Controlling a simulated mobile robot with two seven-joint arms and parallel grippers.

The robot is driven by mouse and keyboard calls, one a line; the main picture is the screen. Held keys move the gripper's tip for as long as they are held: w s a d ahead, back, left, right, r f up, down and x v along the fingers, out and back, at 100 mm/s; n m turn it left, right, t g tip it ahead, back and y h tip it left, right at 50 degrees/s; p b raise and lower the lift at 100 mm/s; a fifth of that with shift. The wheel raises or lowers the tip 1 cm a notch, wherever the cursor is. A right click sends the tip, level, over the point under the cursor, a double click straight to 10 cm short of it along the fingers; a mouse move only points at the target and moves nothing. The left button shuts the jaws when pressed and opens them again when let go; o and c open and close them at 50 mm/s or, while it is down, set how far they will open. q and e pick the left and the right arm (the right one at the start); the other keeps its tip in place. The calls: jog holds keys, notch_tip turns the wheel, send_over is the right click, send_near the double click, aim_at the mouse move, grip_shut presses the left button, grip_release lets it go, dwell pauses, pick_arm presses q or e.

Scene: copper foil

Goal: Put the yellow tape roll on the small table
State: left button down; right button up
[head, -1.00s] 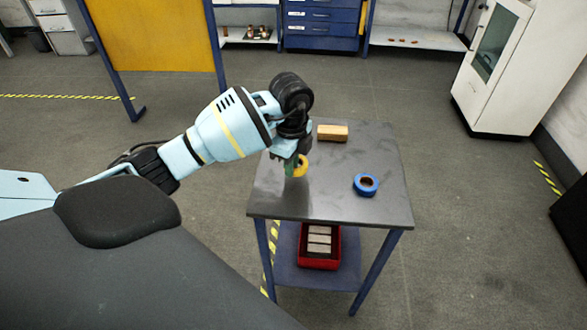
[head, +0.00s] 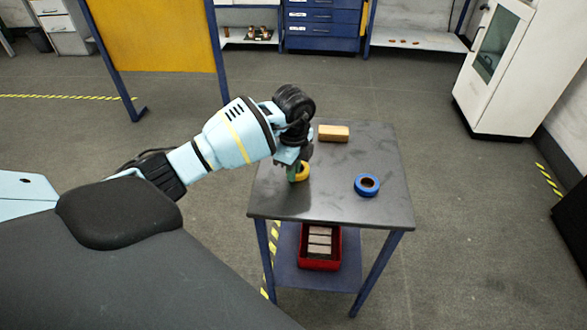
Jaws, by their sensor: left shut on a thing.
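The yellow tape roll (head: 304,171) is at the left part of the small table (head: 335,206), a dark metal top on blue legs. My left gripper (head: 297,173) points down over the table and is shut on the roll, with the fingers covering its left side. The roll is at or just above the tabletop; I cannot tell whether it touches. My right gripper is not in view.
A blue tape roll (head: 367,185) lies on the table's right side. A tan block (head: 333,133) lies at its back. A red bin (head: 320,262) with grey blocks stands on the lower shelf. The tabletop's front is clear.

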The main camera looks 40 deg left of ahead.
pick_arm(q)
jog(key=shift+f, duration=0.1)
jog(key=c, duration=1.5)
grip_release()
jog(key=shift+o, duration=0.2)
notch_tip(320, 180, up, 12)
jog(key=shift+p, duration=0.45)
jog(key=shift+d, duration=0.1)
